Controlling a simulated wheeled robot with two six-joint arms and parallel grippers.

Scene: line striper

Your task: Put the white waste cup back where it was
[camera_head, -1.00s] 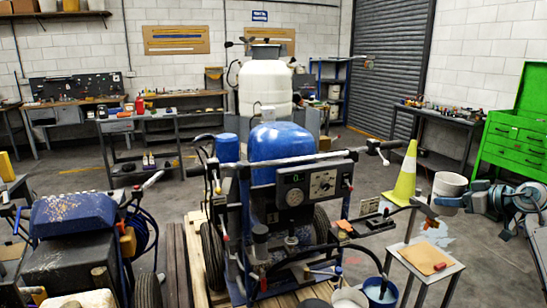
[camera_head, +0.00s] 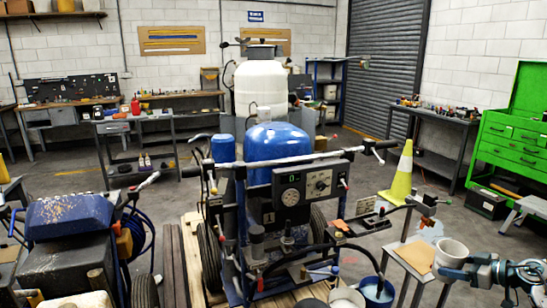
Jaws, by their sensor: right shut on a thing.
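The white waste cup (camera_head: 452,249) is at the lower right, its round open mouth facing up and partly toward me. My right gripper (camera_head: 452,267) is shut on the cup from the right and front. The cup is beside the right edge of the small side stand with a brown board (camera_head: 416,256), and overlaps it in the picture. I cannot tell whether the cup touches the stand. The cup's lower part is hidden by my gripper. My left gripper is not in view.
The line striper with its blue tank (camera_head: 275,142) fills the middle. A white bucket (camera_head: 346,299) and a blue bucket (camera_head: 378,291) stand at its front right. A yellow-green cone (camera_head: 402,175) stands behind the stand. A green tool chest (camera_head: 510,150) is at the right.

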